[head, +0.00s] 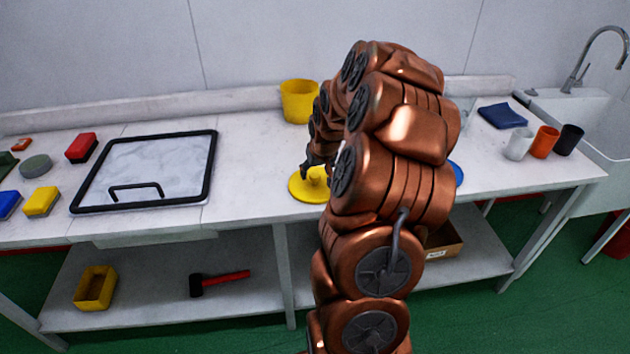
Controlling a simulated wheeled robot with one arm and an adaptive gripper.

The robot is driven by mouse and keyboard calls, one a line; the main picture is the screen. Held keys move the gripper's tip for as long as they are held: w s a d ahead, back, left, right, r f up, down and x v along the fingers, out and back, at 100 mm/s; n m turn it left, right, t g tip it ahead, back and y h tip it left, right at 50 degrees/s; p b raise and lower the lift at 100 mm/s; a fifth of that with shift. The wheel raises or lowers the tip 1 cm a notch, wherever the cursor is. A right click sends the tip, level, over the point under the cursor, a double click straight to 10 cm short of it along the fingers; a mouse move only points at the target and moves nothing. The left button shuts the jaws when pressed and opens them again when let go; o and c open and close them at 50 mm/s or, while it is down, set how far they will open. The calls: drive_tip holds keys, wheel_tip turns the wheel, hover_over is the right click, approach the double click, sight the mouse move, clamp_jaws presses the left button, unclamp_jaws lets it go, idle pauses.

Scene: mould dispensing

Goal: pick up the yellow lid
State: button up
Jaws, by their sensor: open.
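The yellow lid (299,188) is a round disc with a raised knob, lying on the white worktop near its front edge, in the middle of the head view. My arm covers its right side. My gripper (309,172) is open and hangs close above the lid, beside the knob. I cannot tell whether the fingers touch it, as the arm hides much of the gripper. A yellow pot (299,103) stands at the back of the worktop, behind the lid.
A black-framed tray (212,170) lies left on the worktop, with sponges beyond it. A blue disc (458,174) shows partly behind my arm. White (519,144), orange (544,142) and black (568,140) cups stand right, before the sink (590,110). A hammer (222,282) lies on the lower shelf.

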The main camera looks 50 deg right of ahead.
sight(315, 175)
drive_tip(key=shift+p+x, duration=0.4)
drive_tip(key=shift+x, duration=1.15)
drive_tip(key=shift+s+a, duration=0.1)
clamp_jaws()
